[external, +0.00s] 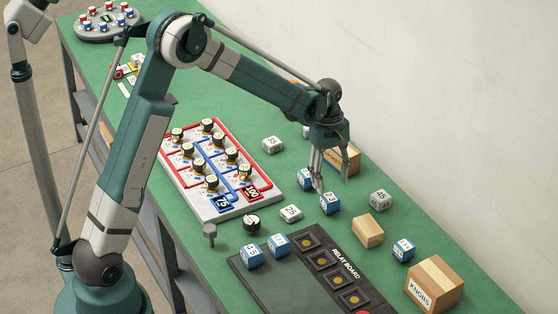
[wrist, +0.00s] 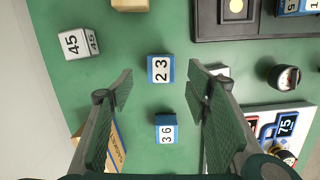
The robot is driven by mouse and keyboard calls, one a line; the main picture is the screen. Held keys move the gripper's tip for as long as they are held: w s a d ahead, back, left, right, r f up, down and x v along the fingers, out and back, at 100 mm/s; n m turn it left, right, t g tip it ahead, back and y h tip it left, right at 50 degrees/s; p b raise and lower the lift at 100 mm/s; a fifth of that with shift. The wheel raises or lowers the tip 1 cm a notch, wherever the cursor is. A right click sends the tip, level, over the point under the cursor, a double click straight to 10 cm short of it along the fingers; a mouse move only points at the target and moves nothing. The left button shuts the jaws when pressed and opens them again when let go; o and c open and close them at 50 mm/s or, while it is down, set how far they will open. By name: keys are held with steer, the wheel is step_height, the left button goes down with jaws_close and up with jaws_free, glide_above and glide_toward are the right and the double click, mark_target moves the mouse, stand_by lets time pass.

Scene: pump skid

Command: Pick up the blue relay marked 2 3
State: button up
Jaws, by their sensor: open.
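The blue relay marked 2 3 (wrist: 160,69) has a white label face and sits on the green bench. In the wrist view it lies ahead of and between my spread fingertips, untouched. It also shows in the external view (external: 330,204), just below my gripper (external: 331,182). My gripper (wrist: 160,88) is open and empty, with a finger on each side. Another blue relay marked 3 6 (wrist: 166,130) sits nearer the palm, between the fingers in the wrist view.
A grey block marked 45 (wrist: 76,43) and a wooden block (external: 367,231) stand nearby. The dark relay board (external: 290,292), a grey block (external: 291,213), a black knob (external: 251,224) and the red-and-blue panel (external: 190,197) lie around. Bare green bench surrounds the relay.

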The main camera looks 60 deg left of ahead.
mark_target(330, 197)
steer(key=shift+w+a+f, duration=0.15)
steer(key=shift+w+f, duration=0.05)
steer(key=shift+f, duration=0.15)
steer(key=shift+d+f, duration=0.2)
steer(key=shift+f, duration=1.05)
steer(key=shift+s+d+f+b, duration=0.15)
steer(key=shift+f+b, duration=0.05)
steer(key=shift+f, duration=1.1)
steer(key=shift+s+d+f+b, duration=0.15)
steer(key=shift+f, duration=1.15)
steer(key=c, duration=1.1)
steer(key=shift+o, duration=0.2)
steer(key=shift+r, duration=0.2)
steer(key=shift+r+p, duration=0.45)
steer(key=shift+r, duration=4.4)
